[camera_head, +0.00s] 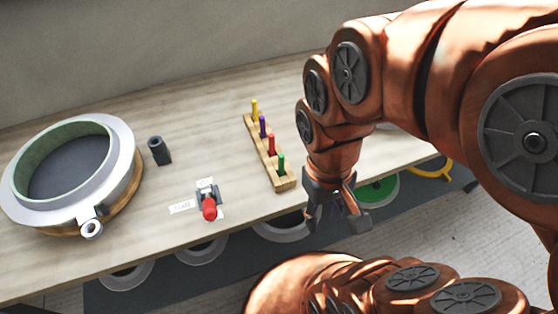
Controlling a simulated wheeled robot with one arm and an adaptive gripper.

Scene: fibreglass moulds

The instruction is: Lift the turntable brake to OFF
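The turntable brake is a small lever with a red knob (209,209) on a grey base (205,192), near the front of the wooden table. The knob points toward the table's front edge. White labels lie beside it; their print is too small to read surely. The turntable (128,205) is at the left, its wooden disc showing under a grey ring mould (125,150) with a green inner wall. My gripper (336,226) hangs to the right of the brake, well apart from it, beyond the table's front edge in the picture. Its fingers are spread with nothing visible between them.
A wooden rack (284,184) with several coloured pegs stands between the brake and my gripper. A dark cylinder (159,151) stands beside the turntable. Round items, one green (379,190), and a yellow handled thing (436,171) show below the table edge. The table around the brake is clear.

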